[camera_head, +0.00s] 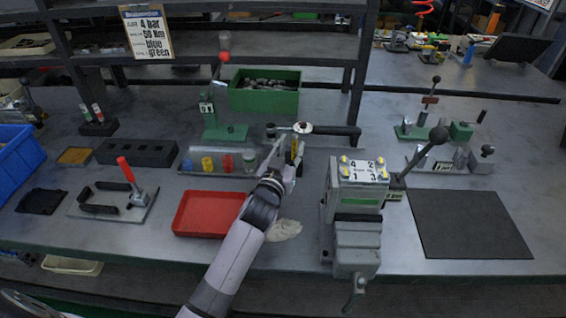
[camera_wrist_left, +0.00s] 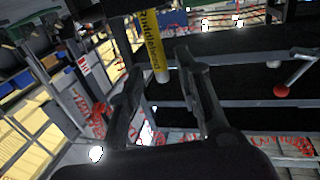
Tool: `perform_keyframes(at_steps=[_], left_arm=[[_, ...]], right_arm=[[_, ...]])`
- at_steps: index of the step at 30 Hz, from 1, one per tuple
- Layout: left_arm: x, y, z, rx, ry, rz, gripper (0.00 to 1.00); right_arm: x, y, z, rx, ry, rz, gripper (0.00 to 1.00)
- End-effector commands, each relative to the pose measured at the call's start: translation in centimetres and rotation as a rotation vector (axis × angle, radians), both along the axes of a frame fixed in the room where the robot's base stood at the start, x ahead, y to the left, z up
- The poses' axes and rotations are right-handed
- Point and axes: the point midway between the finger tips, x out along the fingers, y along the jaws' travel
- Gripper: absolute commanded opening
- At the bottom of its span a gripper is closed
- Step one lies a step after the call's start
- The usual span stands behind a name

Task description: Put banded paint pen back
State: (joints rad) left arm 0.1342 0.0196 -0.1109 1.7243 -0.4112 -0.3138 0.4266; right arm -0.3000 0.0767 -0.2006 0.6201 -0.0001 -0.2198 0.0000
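A yellow pen-like thing with dark lettering and a pale end (camera_wrist_left: 153,45) shows at the top of the left wrist view. In the head view a small yellow part (camera_head: 294,151) shows at the left gripper. I cannot tell whether it is the banded paint pen. My left gripper (camera_head: 296,148) is above the back middle of the bench. In the wrist view its two dark fingers (camera_wrist_left: 160,68) stand apart, with the pen's lower end between or just beyond the tips; contact is not clear. A dark stand (camera_head: 98,128) at the left holds red-and-white and green-and-white pen-like things. My right gripper is not visible.
A red tray (camera_head: 208,214) lies beside my left forearm, and a cloth (camera_head: 284,230) on its other side. A grey vise with a numbered block (camera_head: 358,205) stands to the right. A clear rack with coloured pieces (camera_head: 196,162) and a green bin (camera_head: 264,100) are behind. A black mat (camera_head: 468,224) is bare.

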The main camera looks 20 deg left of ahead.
Motion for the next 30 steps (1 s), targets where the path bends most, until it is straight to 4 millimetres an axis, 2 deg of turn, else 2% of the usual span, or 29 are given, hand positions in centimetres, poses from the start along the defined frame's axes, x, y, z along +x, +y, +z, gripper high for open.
perform_keyframes(at_steps=[1,6,12,17,30], left_arm=[[-1.4,0.0,-0.2,-0.001,0.003,0.000,0.31],[-4.9,-0.1,-0.2,-0.002,0.001,0.000,0.31],[-7.6,-0.1,-0.1,-0.001,0.001,0.001,0.31],[-8.4,-0.1,0.0,-0.001,0.000,0.001,0.31],[-8.4,-0.1,0.0,-0.001,0.000,0.001,0.31]], right_arm=[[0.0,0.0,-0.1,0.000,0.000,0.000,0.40],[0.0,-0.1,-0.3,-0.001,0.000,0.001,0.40],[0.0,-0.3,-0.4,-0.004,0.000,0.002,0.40],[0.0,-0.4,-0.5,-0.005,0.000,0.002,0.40],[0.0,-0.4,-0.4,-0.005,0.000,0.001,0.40]])
